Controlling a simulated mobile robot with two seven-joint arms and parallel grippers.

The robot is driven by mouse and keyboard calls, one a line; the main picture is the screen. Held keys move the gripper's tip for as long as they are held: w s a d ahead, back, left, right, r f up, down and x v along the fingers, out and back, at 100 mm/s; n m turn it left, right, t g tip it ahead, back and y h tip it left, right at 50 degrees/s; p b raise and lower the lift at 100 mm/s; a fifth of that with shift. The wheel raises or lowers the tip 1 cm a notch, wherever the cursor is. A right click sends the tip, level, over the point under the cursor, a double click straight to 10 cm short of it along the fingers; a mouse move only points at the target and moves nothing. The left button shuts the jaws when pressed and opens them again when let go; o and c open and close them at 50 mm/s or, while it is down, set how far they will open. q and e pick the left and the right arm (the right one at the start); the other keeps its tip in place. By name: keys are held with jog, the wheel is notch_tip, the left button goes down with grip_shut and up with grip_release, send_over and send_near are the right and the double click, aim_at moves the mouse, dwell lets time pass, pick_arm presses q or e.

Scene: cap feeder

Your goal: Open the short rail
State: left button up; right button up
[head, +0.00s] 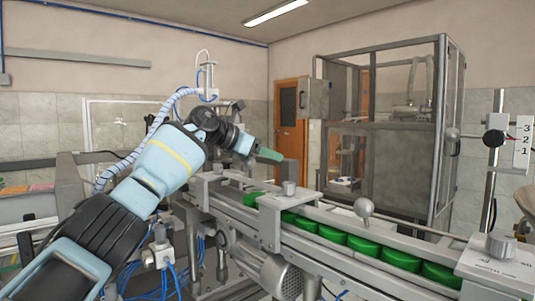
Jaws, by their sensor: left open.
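My left arm comes in from the left, and its gripper (266,155) hangs over the far end of the cap feeder track. The jaws are seen nearly side-on, with a green fingertip showing and nothing visible in them. The track's metal guide rail (335,222) runs from the middle toward the lower right. Green caps (362,247) lie in a row in the channel. A clamp block with a knob (289,188) sits across the track near the gripper. I cannot clearly tell the short rail from the other rail parts there. My right gripper is out of view.
A second clamp block with a knob (500,245) is at the lower right. A round-headed lever (364,208) rises beside the track. A framed glass cabinet (400,140) stands behind. A post with a number scale (523,140) is at the right. Blue hoses hang below the arm.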

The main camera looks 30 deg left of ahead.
pick_arm(q)
jog(key=shift+v, duration=3.75)
jog(key=shift+f, duration=0.1)
